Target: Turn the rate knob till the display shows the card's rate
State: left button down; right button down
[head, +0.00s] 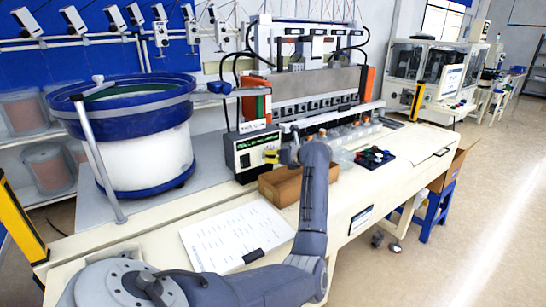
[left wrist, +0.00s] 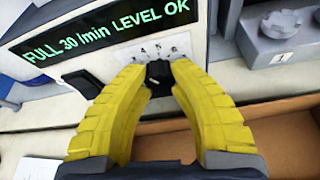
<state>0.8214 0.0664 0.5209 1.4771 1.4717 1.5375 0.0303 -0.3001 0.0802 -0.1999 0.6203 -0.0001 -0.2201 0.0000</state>
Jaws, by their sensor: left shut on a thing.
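The black rate knob (left wrist: 159,74) sits on the front of the feeder's controller, under the display. My left gripper (left wrist: 158,82) has its yellow fingers closed around the knob, one on each side. In the head view my left gripper (head: 271,156) is at the controller's face and hides the knob. The display (left wrist: 100,28) shows green text "FULL 30 /min LEVEL OK"; it also shows in the head view (head: 255,143), too small to read. A white sheet (head: 237,236) lies on the table; its print is unreadable, and I cannot tell whether it is the card. My right gripper is out of view.
An open brown box (head: 282,188) stands just below the controller. The blue-rimmed bowl feeder (head: 140,150) is to its left. A dark tray of coloured parts (head: 374,156) lies to the right. A black switch-like piece (left wrist: 84,83) is left of the knob.

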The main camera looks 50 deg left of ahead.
pick_arm(q)
jog(key=shift+f, duration=0.15)
dwell(0.4)
jog(key=c, duration=1)
grip_release()
jog(key=v, duration=1.2)
jog(key=shift+w, duration=0.1)
